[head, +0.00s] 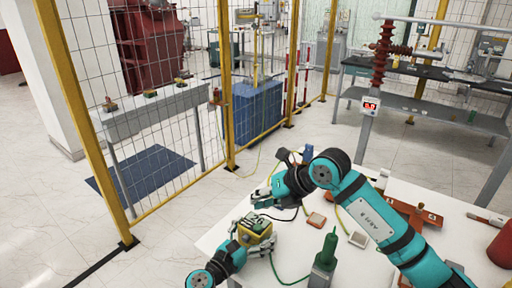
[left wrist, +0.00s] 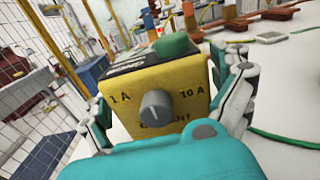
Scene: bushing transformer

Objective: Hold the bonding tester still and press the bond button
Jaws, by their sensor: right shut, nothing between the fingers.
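The bonding tester (head: 258,225) is a small yellow box with a dark top, near the left edge of the white table. In the left wrist view its yellow face (left wrist: 185,92) shows a grey knob between "1 A" and "10 A". A green button-like part (left wrist: 174,44) sits on its top. My left gripper (head: 247,236) has a finger on each side of the tester and is shut on it; the fingers also show in the left wrist view (left wrist: 170,100). My right gripper (head: 262,191) is shut and empty, beyond the tester and apart from it.
On the white table (head: 297,235) stand a green device (head: 326,252) with a green cable, a small orange-topped block (head: 316,219) and a pale block (head: 358,239). An orange bracket (head: 410,212) and a red cylinder (head: 502,246) are at the right. A yellow-posted mesh fence (head: 226,90) runs behind.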

